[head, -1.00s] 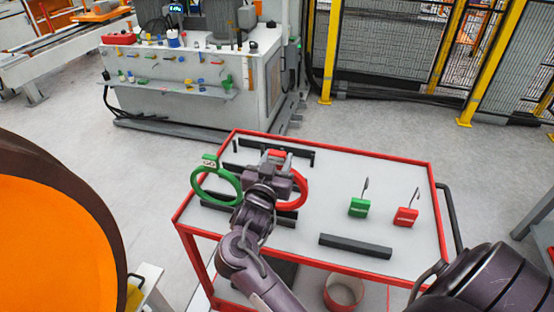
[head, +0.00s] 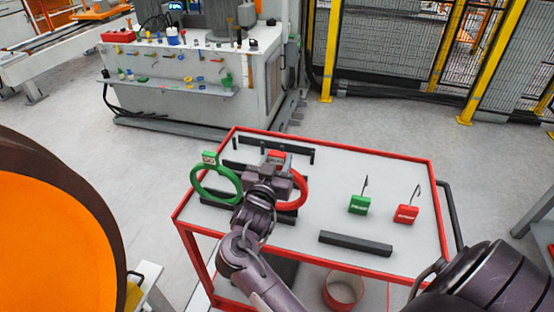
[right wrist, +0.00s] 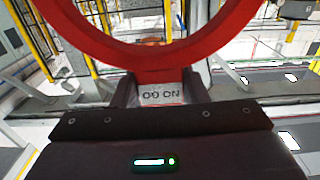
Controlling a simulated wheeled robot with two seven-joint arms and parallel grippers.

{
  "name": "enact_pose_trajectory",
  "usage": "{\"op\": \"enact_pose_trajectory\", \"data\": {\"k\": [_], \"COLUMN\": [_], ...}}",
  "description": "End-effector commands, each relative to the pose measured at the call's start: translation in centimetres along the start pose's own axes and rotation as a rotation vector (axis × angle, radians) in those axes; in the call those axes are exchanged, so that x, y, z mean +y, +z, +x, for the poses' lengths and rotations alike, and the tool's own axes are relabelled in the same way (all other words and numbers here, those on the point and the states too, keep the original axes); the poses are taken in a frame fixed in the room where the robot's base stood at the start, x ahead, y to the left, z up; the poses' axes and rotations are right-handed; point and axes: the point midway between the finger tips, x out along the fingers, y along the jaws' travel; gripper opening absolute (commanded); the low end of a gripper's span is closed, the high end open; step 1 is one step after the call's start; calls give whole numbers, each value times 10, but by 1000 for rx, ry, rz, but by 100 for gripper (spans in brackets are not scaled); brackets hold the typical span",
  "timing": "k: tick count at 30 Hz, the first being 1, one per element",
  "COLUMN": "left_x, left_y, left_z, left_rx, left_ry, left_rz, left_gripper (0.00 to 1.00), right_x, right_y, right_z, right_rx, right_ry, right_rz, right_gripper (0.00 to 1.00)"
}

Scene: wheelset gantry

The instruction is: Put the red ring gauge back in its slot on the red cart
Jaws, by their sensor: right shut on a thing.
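The red ring gauge (head: 302,192) is at the left part of the red cart (head: 331,150), just right of the green ring gauge (head: 198,184). My right gripper (head: 277,162) is shut on the tab of the red ring. In the right wrist view the red ring (right wrist: 150,62) fills the top, and its "NO GO" plate (right wrist: 161,95) sits between my fingers. The gripper and forearm hide the left part of the ring and the slot area under it. I cannot tell whether the ring touches a slot. My left gripper is not in view.
Black slotted bars (head: 355,244) lie on the cart top, some under my arm. A green tagged gauge (head: 358,205) and a red tagged gauge (head: 406,214) stand at the right. A large orange-faced wheel (head: 50,235) is at the left.

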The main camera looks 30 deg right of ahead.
Motion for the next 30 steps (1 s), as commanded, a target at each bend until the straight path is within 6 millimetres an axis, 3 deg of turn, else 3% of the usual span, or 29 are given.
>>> {"op": "enact_pose_trajectory", "data": {"k": [30], "left_x": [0], "left_y": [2], "left_z": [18], "left_rx": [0], "left_ry": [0], "left_rz": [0], "left_gripper": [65], "right_x": [0], "right_y": [26], "right_z": [0], "right_rx": [1], "right_ry": [-1], "right_rz": [1], "right_gripper": [14]}}
